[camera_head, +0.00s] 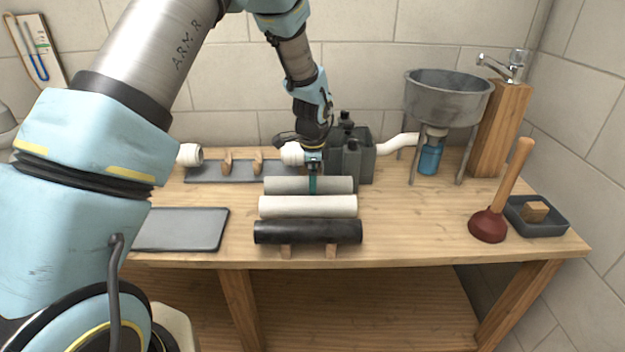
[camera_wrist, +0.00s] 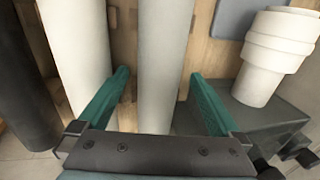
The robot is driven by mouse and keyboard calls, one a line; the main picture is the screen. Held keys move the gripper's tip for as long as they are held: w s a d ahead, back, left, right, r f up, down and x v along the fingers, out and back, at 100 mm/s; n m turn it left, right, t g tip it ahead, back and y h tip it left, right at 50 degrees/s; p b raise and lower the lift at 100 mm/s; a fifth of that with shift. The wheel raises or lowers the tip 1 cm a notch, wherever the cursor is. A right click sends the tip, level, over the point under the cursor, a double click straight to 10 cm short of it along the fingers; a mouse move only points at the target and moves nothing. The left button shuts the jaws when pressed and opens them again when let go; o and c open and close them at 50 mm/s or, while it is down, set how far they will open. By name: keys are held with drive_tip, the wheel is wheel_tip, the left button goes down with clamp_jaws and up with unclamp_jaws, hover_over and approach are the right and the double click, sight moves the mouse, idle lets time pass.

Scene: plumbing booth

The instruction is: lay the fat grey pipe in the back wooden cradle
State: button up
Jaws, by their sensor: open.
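The fat grey pipe (camera_head: 335,184) lies crosswise on the bench, the rearmost of three parallel pipes. In the wrist view the grey pipe (camera_wrist: 166,50) runs between the two teal fingers. My gripper (camera_head: 313,186) is open over its middle, one finger on each side, without closing on it. It also shows in the wrist view (camera_wrist: 160,78). The back wooden cradle (camera_head: 258,162) is two small wooden supports standing empty on a dark mat (camera_head: 205,174), behind and left of the pipe.
A white pipe (camera_head: 308,206) and a black pipe (camera_head: 308,232) lie in front of the grey one. White fittings (camera_head: 291,154) and a dark grey bin (camera_head: 362,160) stand close behind my gripper. A grey tray (camera_head: 182,230) lies left; a plunger (camera_head: 490,222) stands right.

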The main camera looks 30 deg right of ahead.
wheel_tip(320, 180, up, 11)
drive_tip(key=s+b, duration=0.2)
drive_tip(key=shift+a+f, duration=0.2)
drive_tip(key=shift+a, duration=0.25)
drive_tip(key=shift+w, duration=0.1)
